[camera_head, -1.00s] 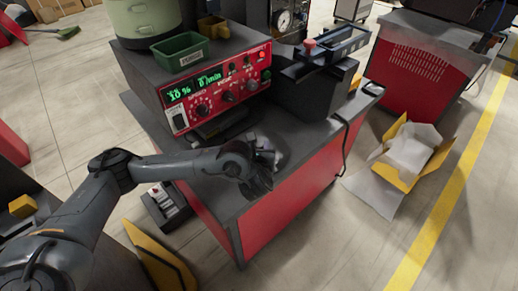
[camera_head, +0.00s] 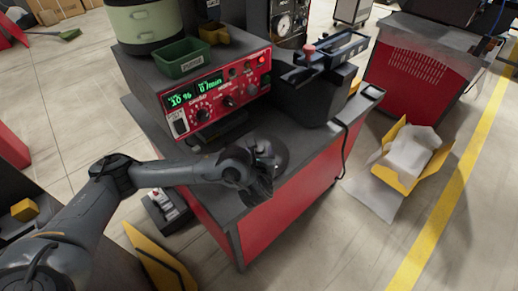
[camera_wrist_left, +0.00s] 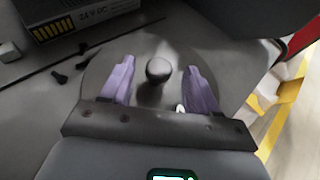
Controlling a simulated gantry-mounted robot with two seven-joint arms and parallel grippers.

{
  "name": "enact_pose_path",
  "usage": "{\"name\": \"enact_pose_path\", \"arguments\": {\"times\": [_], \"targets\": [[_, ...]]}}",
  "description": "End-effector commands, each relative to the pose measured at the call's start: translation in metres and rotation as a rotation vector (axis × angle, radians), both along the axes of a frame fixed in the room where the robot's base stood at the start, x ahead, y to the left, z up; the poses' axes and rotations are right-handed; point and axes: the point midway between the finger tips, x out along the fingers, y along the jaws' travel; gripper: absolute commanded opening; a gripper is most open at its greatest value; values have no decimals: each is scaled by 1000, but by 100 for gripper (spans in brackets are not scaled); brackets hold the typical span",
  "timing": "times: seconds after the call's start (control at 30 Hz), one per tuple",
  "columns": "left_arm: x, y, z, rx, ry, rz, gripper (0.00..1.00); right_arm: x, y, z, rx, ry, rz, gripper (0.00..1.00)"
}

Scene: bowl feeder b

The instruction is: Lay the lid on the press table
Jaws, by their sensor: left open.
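The lid (camera_wrist_left: 145,98) is a dark grey round disc with a black ball knob (camera_wrist_left: 158,70) in its middle. In the head view the lid (camera_head: 279,149) shows partly behind my left gripper, over the grey top of the press table (camera_head: 322,140). It looks flat and on or very near the tabletop; I cannot tell a small gap. My left gripper (camera_wrist_left: 159,64) is open, with its purple fingers on either side of the knob and apart from it. In the head view the left gripper (camera_head: 266,168) is above the table's front part. My right gripper is not in view.
A red control box (camera_head: 222,95) with a green display stands behind the lid, with a green bin (camera_head: 182,58) on top. A dark press unit (camera_head: 318,85) stands at the back right. Small black parts (camera_wrist_left: 68,72) lie beside the lid. The tabletop right of the lid is clear.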

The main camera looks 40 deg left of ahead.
Motion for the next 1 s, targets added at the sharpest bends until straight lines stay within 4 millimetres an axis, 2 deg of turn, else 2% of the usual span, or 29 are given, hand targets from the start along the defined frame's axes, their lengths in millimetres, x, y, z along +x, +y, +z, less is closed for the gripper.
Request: {"name": "enact_pose_path", "arguments": {"times": [0.03, 0.2, 0.4, 0.7, 1.0], "targets": [[-6, -5, 8, -2, 2, -2, 60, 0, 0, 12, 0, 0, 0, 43], [-29, -23, 21, -4, 3, -3, 60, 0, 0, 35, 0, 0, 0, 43], [-55, -44, 33, -3, 1, -4, 60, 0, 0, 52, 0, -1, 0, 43], [-77, -60, 42, -1, -1, -1, 60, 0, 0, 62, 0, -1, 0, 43], [-80, -62, 42, -1, -1, 0, 60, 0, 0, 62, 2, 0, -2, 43]]}}
